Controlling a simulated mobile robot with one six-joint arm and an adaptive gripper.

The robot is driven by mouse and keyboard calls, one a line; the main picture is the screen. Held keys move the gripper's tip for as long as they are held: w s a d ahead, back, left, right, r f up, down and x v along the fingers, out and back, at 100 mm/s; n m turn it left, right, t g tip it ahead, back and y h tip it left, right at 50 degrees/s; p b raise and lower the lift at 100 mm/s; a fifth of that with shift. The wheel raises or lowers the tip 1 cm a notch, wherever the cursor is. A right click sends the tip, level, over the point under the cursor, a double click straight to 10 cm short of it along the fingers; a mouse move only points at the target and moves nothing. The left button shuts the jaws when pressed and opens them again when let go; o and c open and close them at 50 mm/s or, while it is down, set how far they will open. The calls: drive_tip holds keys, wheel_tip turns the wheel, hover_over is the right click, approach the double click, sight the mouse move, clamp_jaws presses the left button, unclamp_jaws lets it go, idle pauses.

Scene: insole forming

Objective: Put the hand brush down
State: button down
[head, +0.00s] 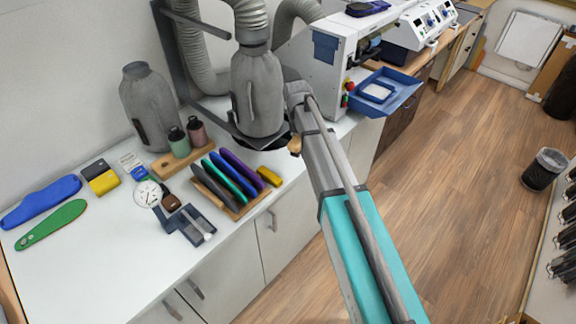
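My arm reaches from the bottom right up to the grey bag at the back of the white bench. Its far end turns away behind its own links, so my gripper is hidden and I cannot see its fingers. A small tan, wood-coloured piece (295,146) shows at the left edge of my arm, above the bench front. It may be part of the hand brush, but too little shows to tell, or to tell whether it is held. No other hand brush can be made out.
The white bench (100,262) is clear at its front left. Blue (41,201) and green (51,224) insoles, a dial gauge (147,194), a rack of coloured pieces (236,209) and bottles (179,143) stand on it. A blue tray (404,95) juts from the machine.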

drive_tip(key=s+d+m+y, duration=0.1)
drive_tip(key=s+d+m, duration=0.1)
drive_tip(key=s+d, duration=0.2)
drive_tip(key=s, duration=0.2)
drive_tip(key=shift+s+d+f+t, duration=0.3)
drive_tip(key=shift+f, duration=0.05)
drive_tip(key=shift+b, duration=0.3)
drive_tip(key=b, duration=0.9)
hover_over(289, 164)
drive_tip(key=f, duration=0.9)
drive_tip(key=shift+s+d, duration=0.3)
drive_tip(key=shift+f, duration=0.1)
drive_tip(key=shift+w+a+f+b, duration=0.2)
drive_tip(key=shift+w+f+b, duration=0.15)
drive_tip(key=shift+f+b, duration=1.6)
